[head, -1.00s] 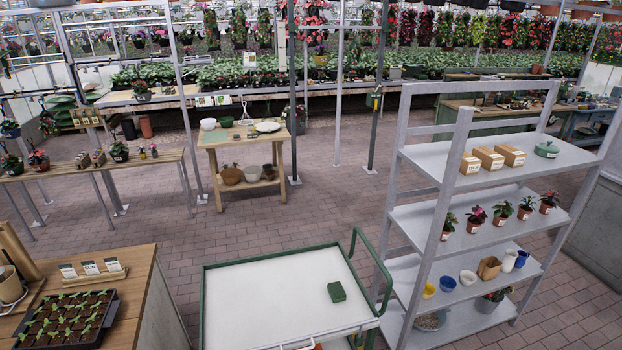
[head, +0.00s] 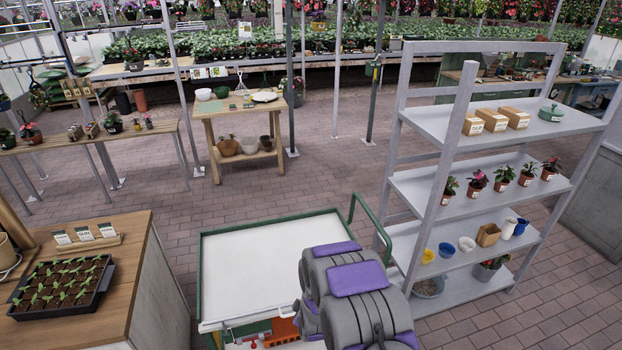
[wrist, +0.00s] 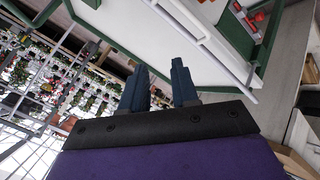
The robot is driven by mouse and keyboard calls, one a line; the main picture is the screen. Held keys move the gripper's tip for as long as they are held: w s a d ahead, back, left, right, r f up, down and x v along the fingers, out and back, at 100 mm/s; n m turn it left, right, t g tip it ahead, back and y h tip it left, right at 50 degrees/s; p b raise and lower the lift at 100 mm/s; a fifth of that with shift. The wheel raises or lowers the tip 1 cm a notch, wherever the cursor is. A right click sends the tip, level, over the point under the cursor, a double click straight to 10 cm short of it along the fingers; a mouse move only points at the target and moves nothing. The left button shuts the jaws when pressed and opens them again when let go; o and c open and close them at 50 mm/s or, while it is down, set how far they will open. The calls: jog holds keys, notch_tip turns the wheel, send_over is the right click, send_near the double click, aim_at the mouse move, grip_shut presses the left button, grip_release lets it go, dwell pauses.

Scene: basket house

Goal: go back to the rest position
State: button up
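My gripper (wrist: 160,80) shows in the wrist view. Its two dark blue fingers stand apart with nothing between them. In the head view my grey and purple arm is raised at the bottom centre, over the right part of the cart; the fingers cannot be made out there. The green-rimmed cart (head: 255,265) has a white top whose visible part is bare. My arm hides the part of the top where a green block lay. The wrist view shows the cart tilted (wrist: 150,38) beyond the fingers.
A grey metal shelf (head: 478,118) with boxes, potted plants and cups stands close on the right. A wooden bench (head: 150,265) with a seedling tray (head: 62,287) is at the left. Red and orange items (head: 282,331) lie on the cart's lower level. The brick floor (head: 325,185) behind is clear.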

jog(key=s+d+r+m+g+h+b, duration=0.1)
jog(key=s+d+r+m+g+b, duration=0.25)
jog(key=s+r, duration=0.4)
jog(key=s+d+r+m+g+b, duration=0.2)
jog(key=s+d+r+m, duration=0.1)
jog(key=s+d+r, duration=0.4)
jog(key=s+d+r+m+g+b, duration=0.1)
jog(key=s+d+r+m+b, duration=0.1)
jog(key=s, duration=0.7)
jog(key=s+d+r+m+g+b, duration=0.2)
jog(key=s+r, duration=0.2)
jog(key=s, duration=0.6)
jog(key=s+d+r+m+g+h+b, duration=0.1)
jog(key=s+r+m+g, duration=0.1)
jog(key=s, duration=0.8)
jog(key=shift+s+d+r+b, duration=0.15)
jog(key=shift+d+r+b, duration=0.25)
jog(key=shift+r, duration=0.1)
